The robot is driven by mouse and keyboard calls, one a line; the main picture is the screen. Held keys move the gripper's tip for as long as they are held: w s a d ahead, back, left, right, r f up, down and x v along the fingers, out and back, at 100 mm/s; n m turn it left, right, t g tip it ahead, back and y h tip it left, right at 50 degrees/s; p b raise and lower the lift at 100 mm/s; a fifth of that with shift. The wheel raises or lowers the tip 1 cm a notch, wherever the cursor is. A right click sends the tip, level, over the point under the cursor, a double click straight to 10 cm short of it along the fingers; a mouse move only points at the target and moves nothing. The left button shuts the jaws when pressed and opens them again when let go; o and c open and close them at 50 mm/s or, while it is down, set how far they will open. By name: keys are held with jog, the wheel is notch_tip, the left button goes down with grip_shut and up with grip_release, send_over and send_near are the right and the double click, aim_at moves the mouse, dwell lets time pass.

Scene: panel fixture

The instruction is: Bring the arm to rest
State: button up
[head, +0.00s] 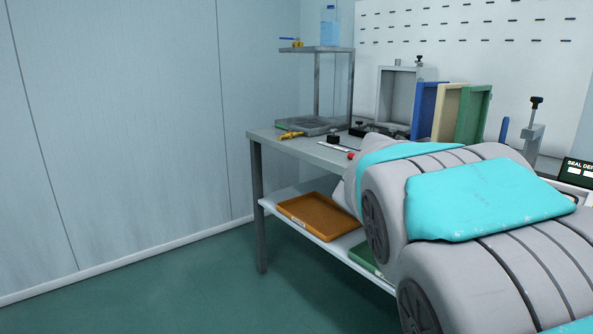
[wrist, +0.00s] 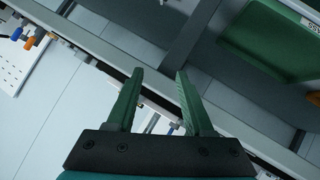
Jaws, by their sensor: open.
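My gripper (wrist: 158,95) shows in the wrist view with its two green fingers apart and nothing between them. Beyond the fingers is a grey metal frame edge, seen at a slant. In the head view my grey and turquoise arm fills the lower right and covers part of the workbench (head: 300,148). The gripper itself does not show in the head view.
An orange tray (head: 320,217) and a green tray (head: 363,257) lie on the lower shelf. Blue, cream and green panels (head: 472,115) stand on the bench by a grey frame (head: 383,98). A bottle (head: 328,27) stands on a raised shelf. The floor at left is clear.

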jog(key=s+a+f+n+g+y, duration=0.1)
jog(key=s+a+f+n+y, duration=0.1)
jog(key=s+f, duration=0.45)
jog(key=s+a+f+n+g+y, duration=0.1)
jog(key=s+a+f+g+y, duration=0.15)
jog(key=s+f, duration=0.4)
jog(key=s+a+f+n+y, duration=0.2)
jog(key=s+a+f+y, duration=0.1)
jog(key=s+a, duration=0.4)
jog(key=s+a+f+n+g+y, duration=0.1)
jog(key=s+a+f+n+y, duration=0.2)
jog(key=s+a, duration=0.4)
jog(key=shift+s+n+y, duration=0.3)
jog(key=shift+s+y, duration=0.05)
jog(key=shift+s, duration=0.9)
jog(key=shift+f, duration=0.1)
